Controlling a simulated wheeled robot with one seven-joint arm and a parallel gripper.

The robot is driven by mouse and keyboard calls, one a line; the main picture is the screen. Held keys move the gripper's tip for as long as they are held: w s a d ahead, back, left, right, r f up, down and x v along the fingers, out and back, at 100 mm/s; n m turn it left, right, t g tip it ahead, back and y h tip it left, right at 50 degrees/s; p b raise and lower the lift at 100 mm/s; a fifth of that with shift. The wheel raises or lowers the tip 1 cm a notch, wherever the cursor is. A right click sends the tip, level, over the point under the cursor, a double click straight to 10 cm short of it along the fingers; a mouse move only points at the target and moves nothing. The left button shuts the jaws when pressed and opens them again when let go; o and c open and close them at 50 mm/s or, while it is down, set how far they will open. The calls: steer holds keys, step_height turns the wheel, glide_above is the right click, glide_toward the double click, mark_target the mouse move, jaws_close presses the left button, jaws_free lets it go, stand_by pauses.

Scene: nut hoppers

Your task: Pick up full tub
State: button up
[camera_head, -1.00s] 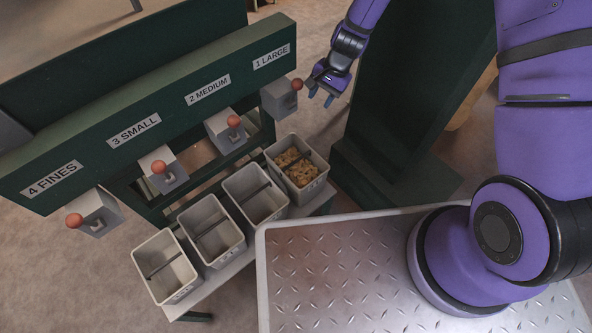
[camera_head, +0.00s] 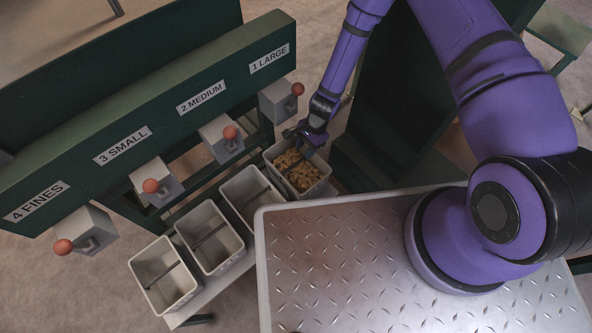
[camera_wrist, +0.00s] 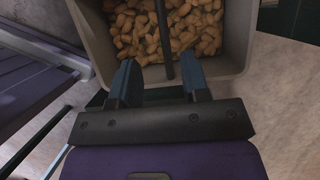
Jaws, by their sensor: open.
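The full tub (camera_head: 322,184) is a light grey bin of tan nuts under the 1 LARGE hopper. A dark bar (camera_wrist: 162,40) crosses its top, and in the wrist view the nuts (camera_wrist: 205,35) lie on both sides of it. My gripper (camera_head: 302,138) is at the tub's far edge in the head view. In the wrist view my gripper (camera_wrist: 160,75) is open, its two fingers apart and pointing at the tub, with the end of the bar between or just beyond the tips. I cannot tell whether the fingers touch the tub.
Three empty grey tubs, such as the nearest one (camera_head: 143,262), stand in a row to the left on a pale shelf (camera_head: 190,309). Hopper spouts with red-orange knobs (camera_head: 297,89) hang above. A dark green panel (camera_head: 400,80) stands right of the tub. My metal deck is in front.

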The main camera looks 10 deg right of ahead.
steer(key=x, duration=1)
steer(key=shift+w+a, duration=0.2)
steer(key=shift+f, duration=0.15)
jaws_close()
steer(key=shift+w, duration=0.1)
stand_by(1.3)
